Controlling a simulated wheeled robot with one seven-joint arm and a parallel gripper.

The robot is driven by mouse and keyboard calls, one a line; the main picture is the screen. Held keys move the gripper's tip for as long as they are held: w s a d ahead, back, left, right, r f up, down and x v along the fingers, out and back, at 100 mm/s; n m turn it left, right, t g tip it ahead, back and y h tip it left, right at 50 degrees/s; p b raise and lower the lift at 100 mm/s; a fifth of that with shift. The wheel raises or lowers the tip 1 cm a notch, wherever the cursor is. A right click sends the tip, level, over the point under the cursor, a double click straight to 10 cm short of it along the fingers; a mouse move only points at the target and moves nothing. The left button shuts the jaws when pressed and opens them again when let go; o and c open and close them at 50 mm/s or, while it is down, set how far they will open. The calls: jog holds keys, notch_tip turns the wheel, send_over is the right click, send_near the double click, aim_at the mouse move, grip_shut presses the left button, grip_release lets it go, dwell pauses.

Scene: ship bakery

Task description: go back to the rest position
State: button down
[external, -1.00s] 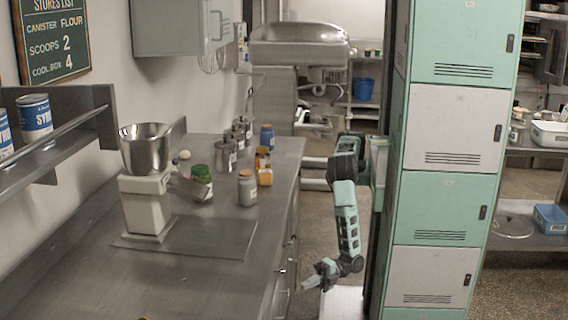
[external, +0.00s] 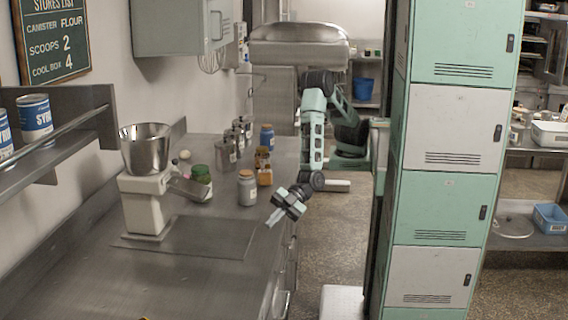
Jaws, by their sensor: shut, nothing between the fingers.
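My gripper (external: 273,219) is shut and empty. It hangs over the right edge of the steel counter (external: 200,280), pointing down and to the left. It is just right of and nearer than the grey jar (external: 247,188), apart from it. My arm reaches in from the right, bent, with its upper links raised beside the lockers.
A mixer with a steel bowl (external: 145,148) stands on the counter's left part. Tall lockers (external: 450,130) rise close on the right. The counter's front is mostly clear.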

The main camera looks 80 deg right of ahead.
jog(key=s+d+r+m+g+h, duration=0.1)
jog(key=s+d+m+g+h, duration=0.1)
jog(key=d, duration=1.1)
jog(key=s+d+r+m+g+h+b, duration=0.1)
jog(key=s+d+m+g+h, duration=0.2)
jog(key=d, duration=1.1)
jog(key=s+d+r+m+g+h, duration=0.1)
jog(key=d+m+h, duration=0.4)
jog(key=d, duration=0.9)
jog(key=shift+s+r+g+h+b, duration=0.3)
jog(key=shift+s+g+h+b, duration=0.1)
jog(key=shift+s+g, duration=0.5)
jog(key=shift+a, duration=0.1)
notch_tip(320, 180, down, 37)
jog(key=b, duration=3.7)
jog(key=shift+f, duration=0.2)
